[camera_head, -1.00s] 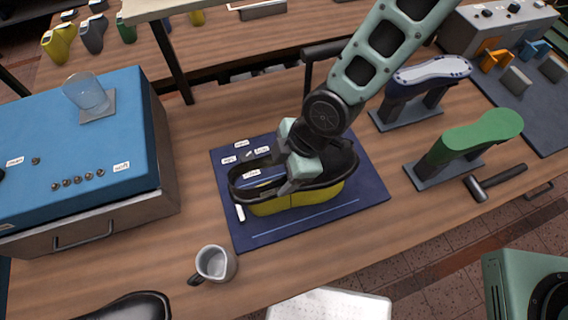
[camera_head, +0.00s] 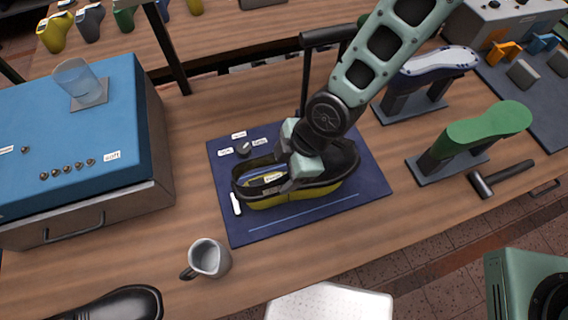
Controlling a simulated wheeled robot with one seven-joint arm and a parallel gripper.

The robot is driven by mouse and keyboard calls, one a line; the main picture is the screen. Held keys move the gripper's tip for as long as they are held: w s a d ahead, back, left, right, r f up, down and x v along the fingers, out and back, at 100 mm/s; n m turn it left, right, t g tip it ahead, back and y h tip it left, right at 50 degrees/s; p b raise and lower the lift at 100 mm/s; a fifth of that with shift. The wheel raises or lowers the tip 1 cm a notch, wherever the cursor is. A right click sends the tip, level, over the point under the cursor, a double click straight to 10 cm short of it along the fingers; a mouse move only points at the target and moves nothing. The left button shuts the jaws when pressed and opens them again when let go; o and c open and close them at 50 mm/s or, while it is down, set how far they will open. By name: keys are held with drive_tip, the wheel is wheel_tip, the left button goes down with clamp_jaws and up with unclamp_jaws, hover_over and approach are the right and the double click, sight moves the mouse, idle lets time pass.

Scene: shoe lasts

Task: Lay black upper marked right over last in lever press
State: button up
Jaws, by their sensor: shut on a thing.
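The black upper (camera_head: 344,162) sits around a yellow last (camera_head: 272,202) on the dark blue board (camera_head: 240,232) of the press. A yellow strip of the last shows along the upper's lower near side, and its top shows inside the opening. My gripper (camera_head: 290,183) is shut on the upper's near rim, about mid-length. The press's dark post and bar (camera_head: 328,38) rise behind, partly hidden by my arm. I cannot read a right mark on the upper, nor tell whether it is fully seated.
A metal jug (camera_head: 208,258) and another black shoe (camera_head: 125,304) are in front. A blue-topped cabinet (camera_head: 90,130) with a glass (camera_head: 80,82) is left.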

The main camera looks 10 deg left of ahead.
drive_tip(key=shift+f+b, duration=3.65)
drive_tip(key=shift+f, duration=0.8)
drive_tip(key=shift+f+b, duration=0.5)
drive_tip(key=shift+f, duration=0.1)
drive_tip(key=o, duration=1.1)
drive_tip(key=shift+r, duration=0.1)
drive_tip(key=v, duration=1.7)
drive_tip(key=shift+r, duration=0.2)
drive_tip(key=s+d+r+m+h, duration=0.2)
drive_tip(key=s+d+r+m, duration=0.1)
drive_tip(key=d+m, duration=0.4)
drive_tip(key=s+d+r+m+t+h, duration=0.1)
drive_tip(key=s+d+r+m, duration=0.3)
drive_tip(key=d+m, duration=0.3)
drive_tip(key=shift+s+d+m+h+b, duration=0.3)
drive_tip(key=shift+m+h+b, duration=0.1)
drive_tip(key=shift+m, duration=0.5)
